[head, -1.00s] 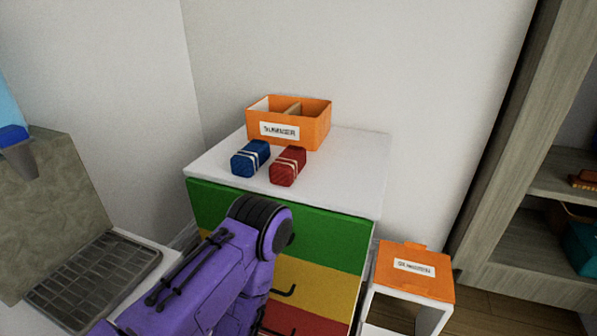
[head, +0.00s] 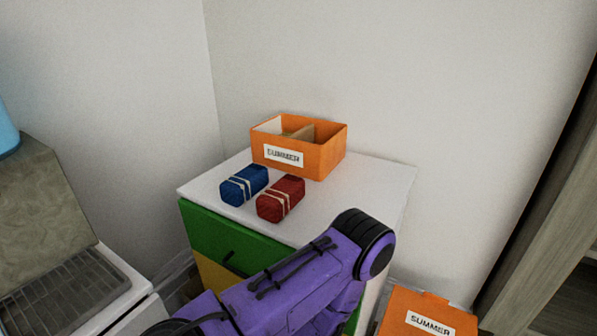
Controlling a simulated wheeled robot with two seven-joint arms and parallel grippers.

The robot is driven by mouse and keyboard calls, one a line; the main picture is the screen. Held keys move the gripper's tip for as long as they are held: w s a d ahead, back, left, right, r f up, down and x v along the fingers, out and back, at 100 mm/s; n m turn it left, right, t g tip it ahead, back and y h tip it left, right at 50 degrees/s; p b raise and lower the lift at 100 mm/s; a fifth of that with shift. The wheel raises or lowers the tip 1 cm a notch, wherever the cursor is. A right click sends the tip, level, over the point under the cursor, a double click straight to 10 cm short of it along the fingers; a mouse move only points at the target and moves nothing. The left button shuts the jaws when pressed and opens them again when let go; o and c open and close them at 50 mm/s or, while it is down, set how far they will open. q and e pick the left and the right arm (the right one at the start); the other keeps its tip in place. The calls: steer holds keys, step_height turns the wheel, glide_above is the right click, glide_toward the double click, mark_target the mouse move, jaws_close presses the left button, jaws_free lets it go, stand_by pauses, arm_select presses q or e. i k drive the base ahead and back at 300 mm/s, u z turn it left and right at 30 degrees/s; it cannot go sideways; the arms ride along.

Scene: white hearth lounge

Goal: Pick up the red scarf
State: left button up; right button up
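The red scarf (head: 281,199) is a rolled bundle with pale bands, lying on the white top of the green-fronted drawer chest (head: 340,222), near its front edge. A blue banded bundle (head: 244,186) lies just left of it, with a narrow gap. One purple arm of mine reaches in from the lower left, in front of the chest, with its dark rounded joint to the right of and nearer than the scarf. No gripper fingers show in the view, and nothing touches the scarf.
An orange divided box (head: 325,157) labelled SUMMER stands behind the bundles. An orange lid or box (head: 428,312) with the same label is low at right. A grey shelf unit (head: 540,250) stands at far right. The chest top is bare right of the scarf.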

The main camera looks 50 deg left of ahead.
mark_target(274, 204)
steer(key=u, duration=1.75)
steer(key=k, duration=0.5)
steer(key=z, duration=1.35)
steer(key=i, duration=0.55)
steer(key=u, duration=0.65)
